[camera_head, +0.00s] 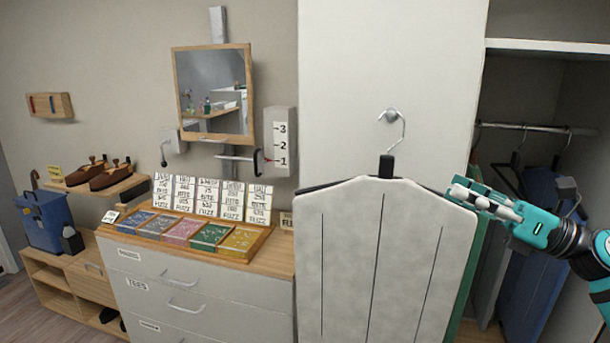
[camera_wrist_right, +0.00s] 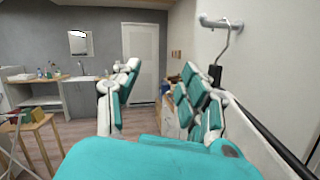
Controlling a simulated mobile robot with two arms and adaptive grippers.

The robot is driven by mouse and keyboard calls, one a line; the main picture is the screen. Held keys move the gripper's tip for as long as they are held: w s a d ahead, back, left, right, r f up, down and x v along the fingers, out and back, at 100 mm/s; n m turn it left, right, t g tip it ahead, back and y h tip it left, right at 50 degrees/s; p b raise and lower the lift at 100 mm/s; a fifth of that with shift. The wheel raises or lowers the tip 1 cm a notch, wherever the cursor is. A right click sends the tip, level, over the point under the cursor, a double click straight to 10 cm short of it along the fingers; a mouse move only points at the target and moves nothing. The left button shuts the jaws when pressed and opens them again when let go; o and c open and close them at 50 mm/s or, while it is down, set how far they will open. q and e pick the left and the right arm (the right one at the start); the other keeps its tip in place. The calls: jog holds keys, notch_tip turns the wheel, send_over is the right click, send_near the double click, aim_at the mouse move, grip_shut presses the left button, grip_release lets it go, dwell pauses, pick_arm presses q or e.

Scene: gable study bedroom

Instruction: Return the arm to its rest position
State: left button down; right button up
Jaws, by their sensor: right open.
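My right gripper (camera_head: 470,197) is at the right of the head view, its arm coming in from the right edge. Its fingertips overlap the right shoulder of a pale grey garment (camera_head: 385,260) on a dark hanger. In the right wrist view the two fingers (camera_wrist_right: 158,88) stand apart with nothing between them. There the garment (camera_wrist_right: 243,128) and the dark hanger bar (camera_wrist_right: 272,130) are just right of the fingers; I cannot tell whether they touch. The hanger hangs from a metal wall hook (camera_head: 388,116) on a white panel. My left gripper is not in view.
An open wardrobe with a rail (camera_head: 535,127) and dark blue garments (camera_head: 535,290) stands behind my right arm. A drawer chest (camera_head: 205,290) with colored trays and word cards is at left. A mirror (camera_head: 214,92) and shoe shelf (camera_head: 100,186) are on the wall.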

notch_tip(320, 180, down, 15)
jog(key=w+d+m+t+h, duration=0.2)
jog(key=m+t+h, duration=1.15)
jog(key=m, duration=1.45)
jog(key=s+f+m+g+h, duration=0.4)
jog(key=f+m, duration=0.1)
jog(key=f, duration=0.3)
jog(key=s+f+m+g+h, duration=0.3)
jog(key=s+f+m+g, duration=0.15)
jog(key=f, duration=0.45)
jog(key=s+a+f+m+g+y, duration=0.1)
jog(key=s+a+f+m+g, duration=0.2)
jog(key=s+f+g, duration=0.6)
jog(key=s+a+f+m+g+y, duration=0.15)
jog(key=s+a+f+m, duration=0.35)
jog(key=s, duration=0.9)
notch_tip(320, 180, down, 28)
jog(key=s+d+f+n+g, duration=0.1)
jog(key=s+n+g, duration=0.1)
jog(key=n, duration=0.1)
jog(key=s+d+f+g, duration=0.1)
jog(key=s+d+f, duration=0.2)
jog(key=s+f, duration=1.1)
jog(key=shift+s+f+h, duration=0.2)
jog(key=shift+s+h, duration=0.2)
jog(key=shift+s, duration=0.85)
